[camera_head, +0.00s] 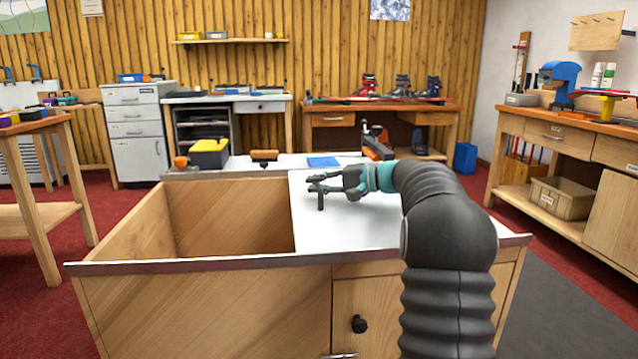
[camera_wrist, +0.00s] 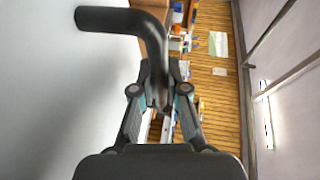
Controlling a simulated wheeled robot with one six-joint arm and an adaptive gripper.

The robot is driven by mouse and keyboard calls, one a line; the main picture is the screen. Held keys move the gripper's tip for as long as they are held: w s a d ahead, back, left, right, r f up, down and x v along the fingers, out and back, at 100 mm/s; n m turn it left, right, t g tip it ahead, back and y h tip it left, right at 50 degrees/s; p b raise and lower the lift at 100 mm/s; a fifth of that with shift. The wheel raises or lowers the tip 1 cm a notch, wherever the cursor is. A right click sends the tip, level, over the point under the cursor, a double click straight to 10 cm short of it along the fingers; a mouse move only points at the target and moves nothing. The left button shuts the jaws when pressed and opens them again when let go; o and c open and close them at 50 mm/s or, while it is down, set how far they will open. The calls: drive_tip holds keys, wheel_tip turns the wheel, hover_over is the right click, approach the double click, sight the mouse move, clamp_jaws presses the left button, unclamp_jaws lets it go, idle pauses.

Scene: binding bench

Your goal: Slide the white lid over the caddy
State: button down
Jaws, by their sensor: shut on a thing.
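The caddy (camera_head: 215,300) is a wooden bench body in the head view, with a deep open compartment at its left. The white lid (camera_head: 345,225) is a flat panel covering the right part of its top. The lid's left edge lies beside the opening. A dark bent handle (camera_head: 321,201) stands on the lid near that edge. My gripper (camera_head: 325,184) reaches in from the right and is shut on the handle. The wrist view shows the handle (camera_wrist: 115,19) passing between the fingers (camera_wrist: 165,85), with the white lid (camera_wrist: 45,95) at left.
Along the caddy's back ledge are a yellow and black box (camera_head: 209,154), an orange-handled tool (camera_head: 264,156), a blue pad (camera_head: 323,162) and a dark orange tool (camera_head: 377,147). The open compartment looks empty where visible. Side benches stand apart at left and right (camera_head: 560,135).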

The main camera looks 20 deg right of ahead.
drive_tip(key=shift+d, duration=0.2)
drive_tip(key=c, duration=1.2)
unclamp_jaws()
wheel_tip(320, 180, up, 2)
hover_over(366, 204)
